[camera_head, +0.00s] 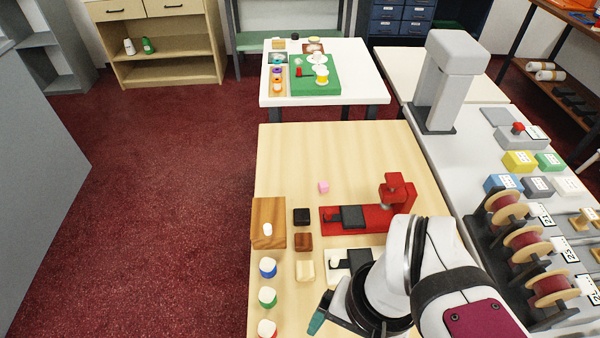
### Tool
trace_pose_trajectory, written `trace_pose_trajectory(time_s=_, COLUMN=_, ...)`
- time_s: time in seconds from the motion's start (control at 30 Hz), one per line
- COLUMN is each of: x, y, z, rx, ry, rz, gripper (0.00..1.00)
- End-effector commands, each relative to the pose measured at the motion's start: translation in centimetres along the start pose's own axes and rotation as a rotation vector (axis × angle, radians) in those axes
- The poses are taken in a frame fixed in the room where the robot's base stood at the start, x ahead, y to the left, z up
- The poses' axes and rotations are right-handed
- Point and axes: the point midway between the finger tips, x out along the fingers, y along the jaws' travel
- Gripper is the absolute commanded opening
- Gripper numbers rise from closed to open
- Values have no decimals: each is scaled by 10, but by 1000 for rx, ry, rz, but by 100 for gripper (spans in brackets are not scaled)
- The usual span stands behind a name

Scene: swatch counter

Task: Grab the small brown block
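The small brown block (303,242) lies on the light wooden table (285,155), in a column between a black block (301,216) and a pale beige block (305,270). Its top is clear and nothing touches it. My gripper (318,319) is at the bottom of the view, nearer the camera and lower in the picture than the brown block, apart from it. Only a teal finger part shows; the rest is hidden behind my dark wrist, so its opening and anything in it cannot be seen.
Right are a red device (360,216) and a white-and-black device (345,262). The table's far part is clear.

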Motion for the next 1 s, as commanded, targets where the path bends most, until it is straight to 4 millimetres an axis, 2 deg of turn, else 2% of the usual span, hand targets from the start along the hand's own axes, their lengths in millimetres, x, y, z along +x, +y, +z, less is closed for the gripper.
trace_pose_trajectory(time_s=0.27, x=0, y=0, z=0, rx=2, ry=0, rz=0, gripper=90)
trace_pose_trajectory(time_s=0.33, x=-4, y=-6, z=-11, rx=48, ry=1, rz=9, gripper=90)
trace_pose_trajectory(time_s=0.37, x=-8, y=-12, z=-22, rx=94, ry=2, rz=16, gripper=90)
trace_pose_trajectory(time_s=0.43, x=-14, y=-33, z=-60, rx=256, ry=15, rz=40, gripper=90)
trace_pose_trajectory(time_s=0.5, x=-13, y=-62, z=-107, rx=458, ry=41, rz=62, gripper=90)
trace_pose_trajectory(time_s=0.6, x=6, y=-102, z=-168, rx=730, ry=87, rz=78, gripper=90)
trace_pose_trajectory(time_s=0.7, x=32, y=-133, z=-209, rx=936, ry=126, rz=77, gripper=90)
trace_pose_trajectory(time_s=0.83, x=54, y=-151, z=-233, rx=1067, ry=152, rz=70, gripper=90)
trace_pose_trajectory(time_s=0.93, x=73, y=-150, z=-236, rx=1087, ry=154, rz=70, gripper=90)
trace_pose_trajectory(time_s=1.0, x=94, y=-147, z=-238, rx=1087, ry=153, rz=73, gripper=90)
